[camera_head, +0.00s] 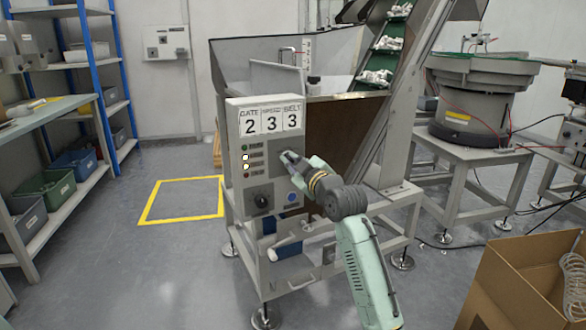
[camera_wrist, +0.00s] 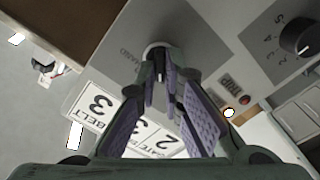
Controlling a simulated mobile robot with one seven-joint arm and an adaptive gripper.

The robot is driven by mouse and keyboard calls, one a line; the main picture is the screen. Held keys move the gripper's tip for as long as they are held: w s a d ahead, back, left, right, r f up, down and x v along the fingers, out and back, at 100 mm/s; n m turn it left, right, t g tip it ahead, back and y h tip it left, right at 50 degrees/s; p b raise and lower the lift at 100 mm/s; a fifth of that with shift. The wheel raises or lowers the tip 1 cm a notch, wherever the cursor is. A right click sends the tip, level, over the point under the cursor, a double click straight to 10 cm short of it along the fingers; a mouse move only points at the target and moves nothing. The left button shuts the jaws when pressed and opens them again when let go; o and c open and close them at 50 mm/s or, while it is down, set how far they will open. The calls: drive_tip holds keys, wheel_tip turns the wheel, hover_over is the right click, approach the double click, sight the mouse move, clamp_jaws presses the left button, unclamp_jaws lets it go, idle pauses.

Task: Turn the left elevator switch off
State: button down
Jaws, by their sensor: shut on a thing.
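The grey control box (camera_head: 238,190) stands at the front of the elevator machine. My gripper (camera_head: 286,156) reaches in from the right to the upper right of its front panel. In the wrist view my gripper (camera_wrist: 160,78) has its two fingertips closed around the dark handle of a round switch (camera_wrist: 158,52). The fingers hide part of the switch, so its exact setting cannot be read. The label beside it is only partly readable. In the head view the gripper covers this switch.
A black dial (camera_head: 262,200) and blue button (camera_head: 292,197) sit lower on the panel. The dial also shows in the wrist view (camera_wrist: 300,38). Number cards (camera_head: 270,121) top the box. A cardboard box (camera_head: 530,285) stands front right.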

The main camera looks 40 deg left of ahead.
drive_tip(key=shift+n, duration=0.6)
drive_tip(key=c, duration=1.7)
unclamp_jaws()
drive_tip(key=v, duration=1.2)
